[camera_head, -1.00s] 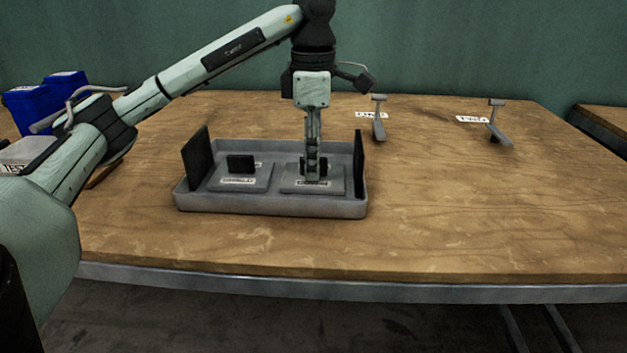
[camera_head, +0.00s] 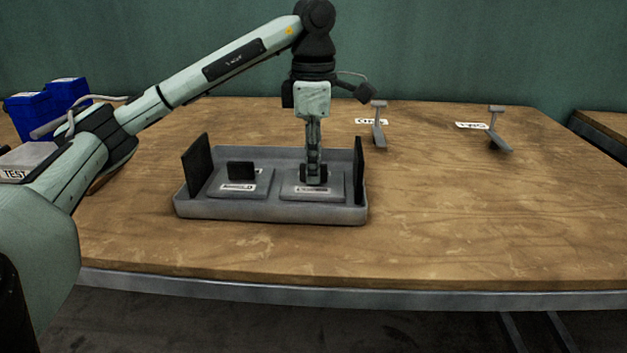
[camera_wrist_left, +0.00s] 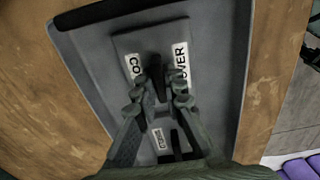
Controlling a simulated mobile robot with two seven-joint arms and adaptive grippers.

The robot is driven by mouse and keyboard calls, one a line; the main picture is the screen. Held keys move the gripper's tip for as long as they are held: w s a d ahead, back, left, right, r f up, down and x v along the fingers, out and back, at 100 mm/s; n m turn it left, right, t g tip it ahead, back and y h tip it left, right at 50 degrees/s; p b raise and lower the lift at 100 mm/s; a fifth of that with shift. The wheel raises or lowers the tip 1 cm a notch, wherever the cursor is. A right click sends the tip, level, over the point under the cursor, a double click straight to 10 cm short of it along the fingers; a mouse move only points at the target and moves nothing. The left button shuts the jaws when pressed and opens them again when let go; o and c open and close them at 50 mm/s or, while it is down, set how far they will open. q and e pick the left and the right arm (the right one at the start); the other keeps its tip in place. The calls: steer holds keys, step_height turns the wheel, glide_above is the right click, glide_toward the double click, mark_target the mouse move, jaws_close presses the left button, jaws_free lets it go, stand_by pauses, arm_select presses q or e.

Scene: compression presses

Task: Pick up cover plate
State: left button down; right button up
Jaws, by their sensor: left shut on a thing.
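The cover plate (camera_wrist_left: 125,45) is a dark grey slab with a white label reading in part "CO" and "OVER" in the left wrist view. In the head view the plate (camera_head: 338,188) is in the right half of a grey tray (camera_head: 270,213). My left gripper (camera_head: 314,180) points straight down over the plate's middle and is shut on its dark upright handle. The fingers (camera_wrist_left: 161,88) hide much of the handle in the left wrist view. I cannot tell any gap between plate and tray. My right gripper is not in view.
A second grey plate (camera_head: 224,188) with a dark upright handle (camera_head: 241,171) sits in the tray's left half. Dark upright panels stand at the tray's left (camera_head: 197,165) and right ends. Two small grey stands (camera_head: 379,128) (camera_head: 497,130) are at the back. The right tabletop is clear.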

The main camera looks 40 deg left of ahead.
arm_select(q)
steer(key=shift+r, duration=0.1)
